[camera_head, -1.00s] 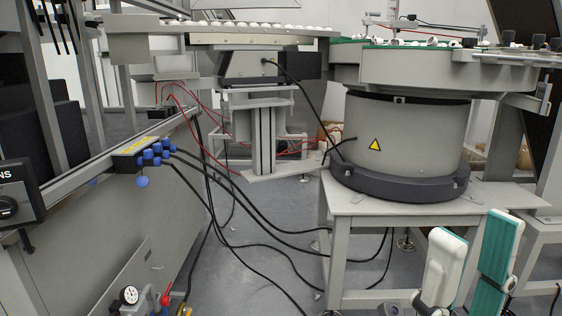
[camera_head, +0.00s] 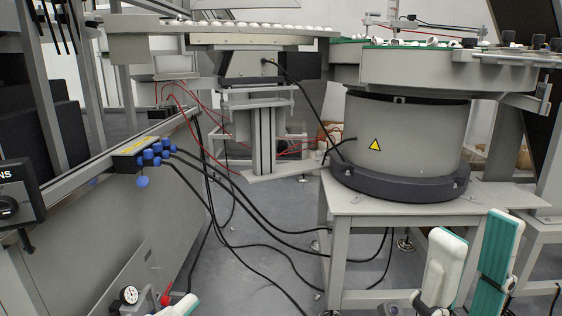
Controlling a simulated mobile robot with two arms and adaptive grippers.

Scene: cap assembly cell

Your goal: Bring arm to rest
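My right gripper (camera_head: 476,228) is at the bottom right, with two white fingers that have teal inner pads. The fingers point up and stand apart, with nothing seen between them. It is in front of the table that carries the bowl feeder. Of my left gripper (camera_head: 180,306), only a white tip with a teal edge shows at the bottom edge, left of centre. Its other parts lie outside the picture, so its opening cannot be seen.
The bowl feeder (camera_head: 400,135) stands on a grey table (camera_head: 395,207) at the right. A grey machine housing (camera_head: 85,250) with blue connectors (camera_head: 152,154) fills the left. A pressure gauge (camera_head: 129,295) is near my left gripper. Black cables (camera_head: 245,246) cross the open floor between.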

